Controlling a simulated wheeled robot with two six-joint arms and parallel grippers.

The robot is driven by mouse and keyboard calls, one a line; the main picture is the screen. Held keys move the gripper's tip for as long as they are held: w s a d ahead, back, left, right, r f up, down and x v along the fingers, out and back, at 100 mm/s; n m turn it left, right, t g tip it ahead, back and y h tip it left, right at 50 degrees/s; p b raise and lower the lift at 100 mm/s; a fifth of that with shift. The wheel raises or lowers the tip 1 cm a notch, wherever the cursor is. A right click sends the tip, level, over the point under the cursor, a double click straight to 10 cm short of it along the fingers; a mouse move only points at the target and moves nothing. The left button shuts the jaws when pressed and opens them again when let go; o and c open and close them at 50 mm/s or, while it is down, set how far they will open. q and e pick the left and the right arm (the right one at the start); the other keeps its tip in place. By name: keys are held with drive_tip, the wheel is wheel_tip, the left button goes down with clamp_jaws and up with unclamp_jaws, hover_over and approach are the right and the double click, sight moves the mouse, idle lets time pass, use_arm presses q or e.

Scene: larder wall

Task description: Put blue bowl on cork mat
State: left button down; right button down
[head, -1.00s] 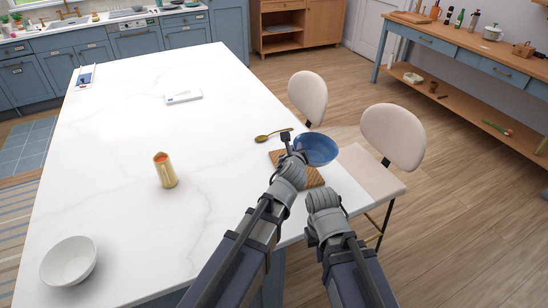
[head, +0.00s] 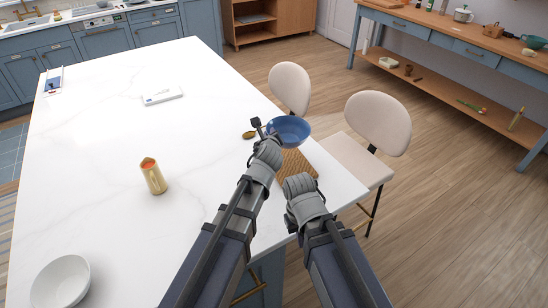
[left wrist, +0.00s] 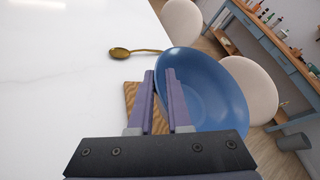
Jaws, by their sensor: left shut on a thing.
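The blue bowl (head: 291,130) is in the grip of my left gripper (head: 264,131), near the table's far right corner edge. In the left wrist view, the fingers (left wrist: 163,92) are shut on the left rim of the bowl (left wrist: 212,88). The brown patterned cork mat (head: 300,166) lies on the table below and nearer than the bowl, partly hidden by my arms. A strip of the mat (left wrist: 131,93) shows left of the fingers in the left wrist view. My right gripper (head: 298,184) is beside the mat's near end; its fingers are hidden.
A gold spoon (left wrist: 121,53) lies beyond the mat, its handle running toward the bowl. A gold jug (head: 153,177), a white bowl (head: 61,281) and a white box-like item (head: 162,96) stand on the table. Two chairs (head: 378,124) are at its right edge.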

use_arm(q)
wheel_tip(320, 180, down, 4)
drive_tip(key=b, duration=0.3)
drive_tip(key=shift+f, duration=0.25)
drive_tip(key=shift+f+b, duration=0.1)
drive_tip(key=shift+b, duration=0.2)
wheel_tip(320, 180, down, 4)
drive_tip(key=b, duration=0.3)
drive_tip(key=shift+r, duration=0.25)
drive_tip(key=shift+f+b, duration=0.15)
drive_tip(key=shift+b, duration=0.25)
drive_tip(key=c, duration=0.9)
unclamp_jaws()
drive_tip(key=shift+o, duration=0.2)
